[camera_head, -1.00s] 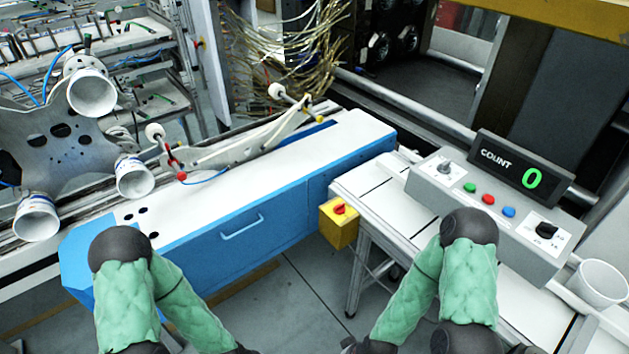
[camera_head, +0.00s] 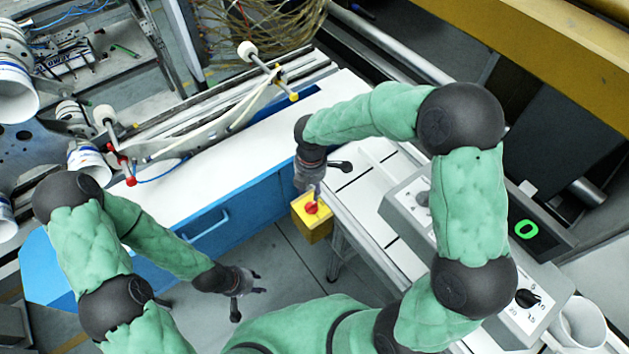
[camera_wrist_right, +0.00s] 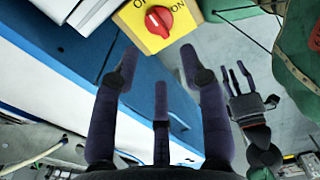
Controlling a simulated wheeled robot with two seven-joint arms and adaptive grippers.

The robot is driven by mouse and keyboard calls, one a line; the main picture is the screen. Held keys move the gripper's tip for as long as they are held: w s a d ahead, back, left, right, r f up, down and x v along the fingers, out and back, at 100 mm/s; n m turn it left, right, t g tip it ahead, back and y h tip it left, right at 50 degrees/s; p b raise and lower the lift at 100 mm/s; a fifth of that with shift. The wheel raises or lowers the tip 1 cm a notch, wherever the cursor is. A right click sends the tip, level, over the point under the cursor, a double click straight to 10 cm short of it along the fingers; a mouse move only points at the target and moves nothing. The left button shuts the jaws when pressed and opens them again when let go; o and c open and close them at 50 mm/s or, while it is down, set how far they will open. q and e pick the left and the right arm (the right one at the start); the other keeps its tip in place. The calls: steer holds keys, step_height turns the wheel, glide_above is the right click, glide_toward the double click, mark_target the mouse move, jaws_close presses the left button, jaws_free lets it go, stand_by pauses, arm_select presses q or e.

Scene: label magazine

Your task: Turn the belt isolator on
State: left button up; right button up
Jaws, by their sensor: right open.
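The belt isolator is a yellow box (camera_head: 311,227) with a red rotary knob (camera_head: 312,207), at the end of the conveyor frame. In the right wrist view the red knob (camera_wrist_right: 159,21) sits on the yellow face at the top, with "ON" lettering to its right and partly cut-off lettering to its left. My right gripper (camera_head: 328,180) is open and empty, just above the box, fingers pointing toward the knob. In the wrist view its fingers (camera_wrist_right: 157,62) are spread below the knob, apart from it. My left gripper (camera_head: 250,290) is open and empty, low before the blue cabinet.
The blue cabinet with white top (camera_head: 225,188) lies left of the isolator. A grey control panel (camera_head: 403,203), partly hidden by my right arm, and a counter display (camera_head: 526,230) reading 0 stand right. A white cup (camera_head: 580,325) is at lower right. Open floor lies in front.

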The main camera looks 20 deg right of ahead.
mark_target(311, 206)
steer(key=shift+n, duration=0.3)
steer(key=f+b, duration=0.1)
steer(key=f, duration=0.2)
steer(key=f+b, duration=0.1)
steer(key=f, duration=0.2)
steer(key=f+b, duration=0.1)
steer(key=f, duration=0.2)
steer(key=shift+w+d+f, duration=0.25)
steer(key=shift+w, duration=0.05)
arm_select(q)
step_height(311, 206, down, 3)
steer(key=shift+w+d+r, duration=0.1)
steer(key=shift+w, duration=0.05)
arm_select(e)
jaws_close()
